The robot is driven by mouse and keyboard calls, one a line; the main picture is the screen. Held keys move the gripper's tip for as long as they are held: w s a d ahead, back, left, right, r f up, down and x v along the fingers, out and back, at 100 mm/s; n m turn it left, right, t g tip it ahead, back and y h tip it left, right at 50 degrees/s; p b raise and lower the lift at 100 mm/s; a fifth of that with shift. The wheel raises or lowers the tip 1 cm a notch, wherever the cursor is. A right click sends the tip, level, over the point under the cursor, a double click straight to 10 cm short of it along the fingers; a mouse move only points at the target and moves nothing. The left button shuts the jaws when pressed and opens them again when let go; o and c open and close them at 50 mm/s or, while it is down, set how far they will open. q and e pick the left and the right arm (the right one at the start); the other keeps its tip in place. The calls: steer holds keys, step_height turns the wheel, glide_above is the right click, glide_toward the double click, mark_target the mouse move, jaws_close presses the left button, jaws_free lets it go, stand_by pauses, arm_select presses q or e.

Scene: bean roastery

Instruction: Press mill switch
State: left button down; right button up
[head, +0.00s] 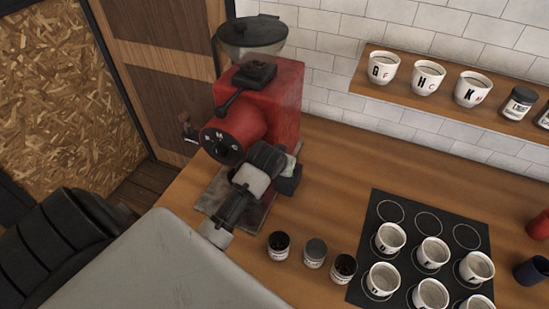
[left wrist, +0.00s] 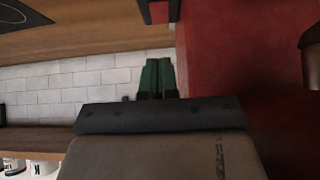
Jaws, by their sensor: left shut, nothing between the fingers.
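The red mill (head: 268,95) stands on the counter against the tiled wall, with a dark hopper on top and a round lettered front plate. My left arm reaches across its lower front right, with the wrist close beside the red body; the fingertips are hard to make out there. In the left wrist view my left gripper (left wrist: 158,62) is shut and empty, its green fingers side by side next to the red mill body (left wrist: 235,50). I cannot make out the mill switch for sure in either view; my arm covers part of that side. My right gripper is not in view.
Several small jars (head: 315,252) stand on the counter right of my arm. A black mat (head: 391,211) with white cups lies further right. A wall shelf (head: 440,107) holds lettered cups and jars.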

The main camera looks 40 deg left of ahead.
arm_select(q)
steer(key=v, duration=0.3)
steer(key=s+b+v, duration=0.1)
steer(key=v, duration=0.1)
steer(key=shift+s+d+f, duration=0.1)
steer(key=shift+f, duration=0.05)
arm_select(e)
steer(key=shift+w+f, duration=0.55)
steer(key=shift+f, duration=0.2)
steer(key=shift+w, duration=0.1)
